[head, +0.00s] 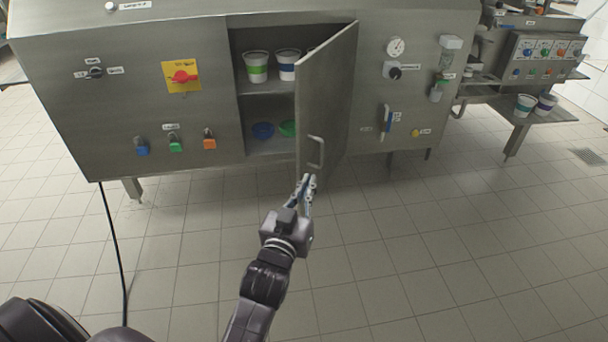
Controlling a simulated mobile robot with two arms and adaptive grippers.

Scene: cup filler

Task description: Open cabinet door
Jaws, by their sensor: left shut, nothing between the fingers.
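The grey metal cabinet door (330,95) stands swung well out from the cabinet, hinged on its right side. Its bar handle (316,152) is on the door's lower front part. My left gripper (308,182) is shut and empty just below the handle, close to the door's lower edge; I cannot tell whether it touches the door. Inside the open cabinet (262,108), a green-banded cup (257,67) and a blue-banded cup (287,65) stand on the upper shelf. A blue bowl-like item (263,131) and a green one (288,128) are below. My right gripper is not in view.
A side table (545,112) holds two cups. The tiled floor (400,250) in front is clear.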

